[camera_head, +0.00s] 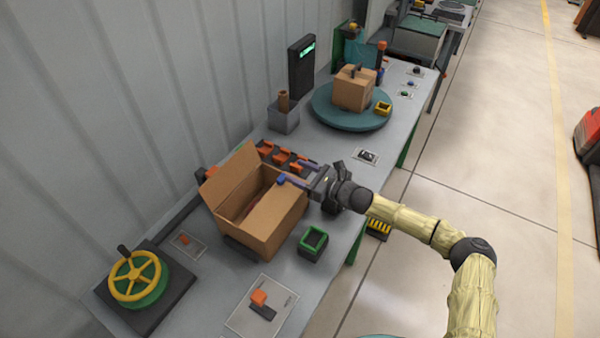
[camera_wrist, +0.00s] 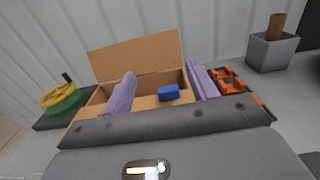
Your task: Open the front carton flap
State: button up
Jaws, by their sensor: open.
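The brown carton (camera_head: 258,240) stands on the workbench. Its far flap (camera_head: 230,174) is raised and leans back; it also shows in the wrist view (camera_wrist: 135,55). The front flap (camera_head: 275,210) lies over the near part of the opening, with a dark gap behind it. A blue tab (camera_head: 283,181) sits by the carton's right end; in the wrist view the blue tab (camera_wrist: 168,93) is between my two purple fingers. My gripper (camera_wrist: 161,88) is open, with its fingers apart around the tab. I cannot tell whether either finger touches it.
A yellow-green handwheel (camera_head: 136,280) stands left of the carton, and a green-rimmed bin (camera_head: 313,241) stands close to its right. Orange parts (camera_head: 284,155) lie behind it, near a grey holder (camera_head: 284,116). A turntable (camera_head: 350,108) with a small box is farther back.

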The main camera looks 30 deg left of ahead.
jog(key=s+d+b, duration=0.1)
jog(key=d+b, duration=0.5)
jog(key=d, duration=1.1)
jog(key=shift+s+d, duration=0.2)
jog(key=shift+s, duration=0.05)
